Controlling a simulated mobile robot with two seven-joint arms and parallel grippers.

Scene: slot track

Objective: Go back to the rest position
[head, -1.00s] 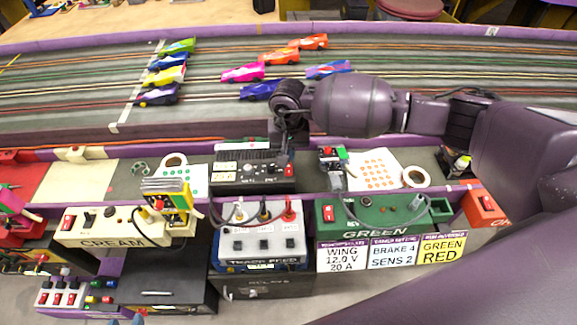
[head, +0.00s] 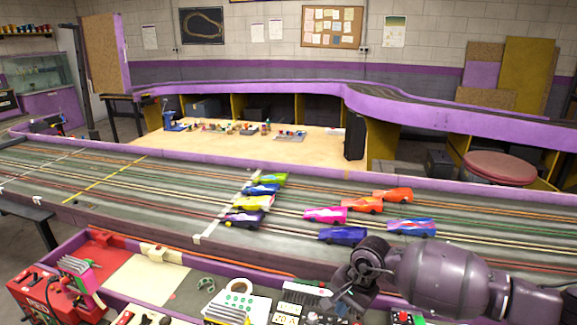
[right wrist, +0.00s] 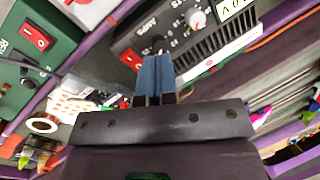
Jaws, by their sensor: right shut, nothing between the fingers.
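My right gripper (head: 347,297) hangs at the lower middle of the head view, at the near edge of the track. It is beside a black control box (head: 305,297) on the bench. In the right wrist view, its two blue-grey fingers (right wrist: 154,68) are shut together with nothing between them. There they point toward the black box with knobs (right wrist: 165,30), and I cannot tell how far above it they are. My left gripper is out of view.
Several toy cars, among them a pink one (head: 325,214) and a purple one (head: 342,235), stand on the slot track (head: 130,190) beyond my right arm. A red box (head: 50,292) is at lower left. A green box (right wrist: 35,50) shows in the right wrist view.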

